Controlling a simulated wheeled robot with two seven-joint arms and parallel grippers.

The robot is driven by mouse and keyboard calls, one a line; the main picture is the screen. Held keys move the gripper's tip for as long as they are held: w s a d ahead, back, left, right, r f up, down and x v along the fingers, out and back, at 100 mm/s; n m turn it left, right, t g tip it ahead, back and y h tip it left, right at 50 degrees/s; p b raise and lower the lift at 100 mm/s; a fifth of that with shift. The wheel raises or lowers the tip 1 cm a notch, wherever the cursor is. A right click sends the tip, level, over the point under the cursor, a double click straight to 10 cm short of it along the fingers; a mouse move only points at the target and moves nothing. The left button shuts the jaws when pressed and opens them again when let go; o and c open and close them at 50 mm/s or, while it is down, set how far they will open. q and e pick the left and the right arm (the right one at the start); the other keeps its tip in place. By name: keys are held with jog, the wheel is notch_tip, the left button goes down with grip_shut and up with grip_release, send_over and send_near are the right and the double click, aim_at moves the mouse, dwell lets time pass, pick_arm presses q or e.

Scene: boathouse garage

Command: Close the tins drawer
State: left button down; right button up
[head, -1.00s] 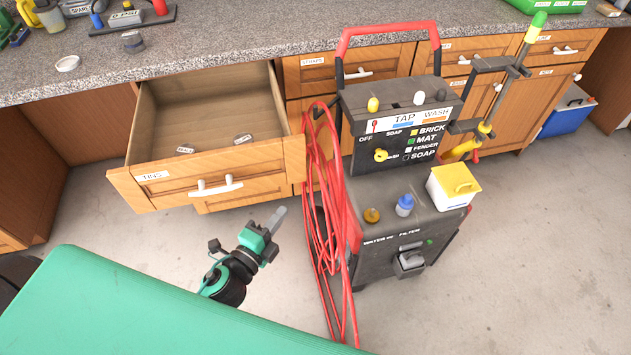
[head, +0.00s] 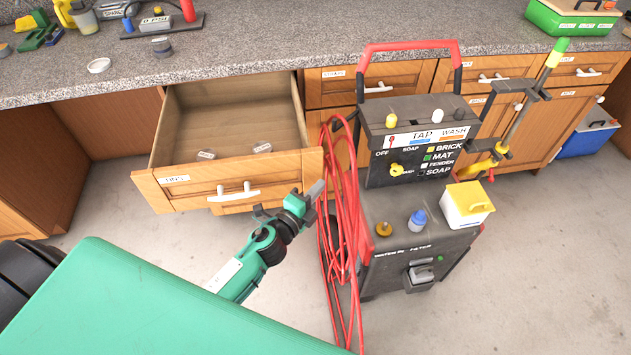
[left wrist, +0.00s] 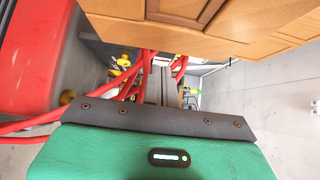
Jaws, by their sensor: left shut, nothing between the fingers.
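The tins drawer (head: 178,193) is pulled open below the speckled counter, with its label on the left of the wooden front and a pale handle (head: 235,194) in the middle. Two small labelled pieces lie inside it. My left gripper (head: 316,188) is shut and empty, just in front of the right end of the drawer front, beside the red hose. In the left wrist view, its fingers (left wrist: 158,84) point at the red hose, with the wooden drawer front (left wrist: 215,18) above. I cannot tell whether they touch anything. My right gripper is not in view.
A grey wash cart (head: 400,225) with a red handle stands close to the right of the drawer. Red hose (head: 340,240) hangs on its near side. A yellow-lidded box (head: 468,208) sits on it. Open floor lies left of the drawer.

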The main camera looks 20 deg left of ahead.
pick_arm(q)
jog(key=shift+w+a, duration=0.5)
jog(key=shift+w, duration=0.3)
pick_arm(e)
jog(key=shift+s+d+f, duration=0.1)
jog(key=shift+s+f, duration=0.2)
